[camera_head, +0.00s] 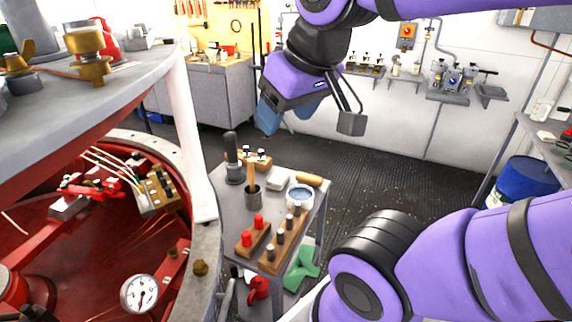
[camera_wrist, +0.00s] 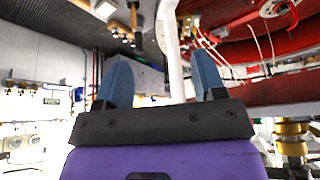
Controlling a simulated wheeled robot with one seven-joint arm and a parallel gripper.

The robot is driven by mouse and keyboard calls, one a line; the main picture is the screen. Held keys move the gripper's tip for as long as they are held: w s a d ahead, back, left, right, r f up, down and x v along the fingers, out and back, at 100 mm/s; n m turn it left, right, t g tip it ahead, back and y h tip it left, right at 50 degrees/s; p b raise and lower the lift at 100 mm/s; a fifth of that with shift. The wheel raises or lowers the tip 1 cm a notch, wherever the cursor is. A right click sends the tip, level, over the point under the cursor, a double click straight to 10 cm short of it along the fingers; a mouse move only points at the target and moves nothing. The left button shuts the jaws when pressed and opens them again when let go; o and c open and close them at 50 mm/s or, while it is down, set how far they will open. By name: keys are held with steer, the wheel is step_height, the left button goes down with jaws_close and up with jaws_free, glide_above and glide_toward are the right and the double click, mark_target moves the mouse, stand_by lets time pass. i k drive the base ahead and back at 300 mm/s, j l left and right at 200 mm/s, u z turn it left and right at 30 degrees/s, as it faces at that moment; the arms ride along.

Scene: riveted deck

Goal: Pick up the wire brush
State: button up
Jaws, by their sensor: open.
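My gripper (camera_head: 288,118) hangs in the air in the head view, beyond and above the small grey cart (camera_head: 224,207). Its two blue fingers are apart with nothing between them, as the wrist view also shows (camera_wrist: 163,80). No wire brush shows clearly. A light wooden handle (camera_head: 309,179) lies at the cart's far right corner, behind a tin with blue contents (camera_head: 300,194); I cannot tell whether it belongs to the brush. A wooden-handled tool (camera_head: 252,174) stands upright in a dark cup (camera_head: 252,195), its lower end hidden.
A large red-lined round vessel (camera_head: 205,235) stands close on the left. A blue drum (camera_head: 527,183) stands right. The dark floor (camera_head: 385,185) between is clear.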

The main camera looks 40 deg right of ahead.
mark_target(315, 181)
steer(key=l+u, duration=0.2)
steer(key=l, duration=0.2)
steer(key=k+l+u, duration=0.2)
steer(key=l, duration=0.2)
steer(key=l+u, duration=0.2)
steer(key=l, duration=0.25)
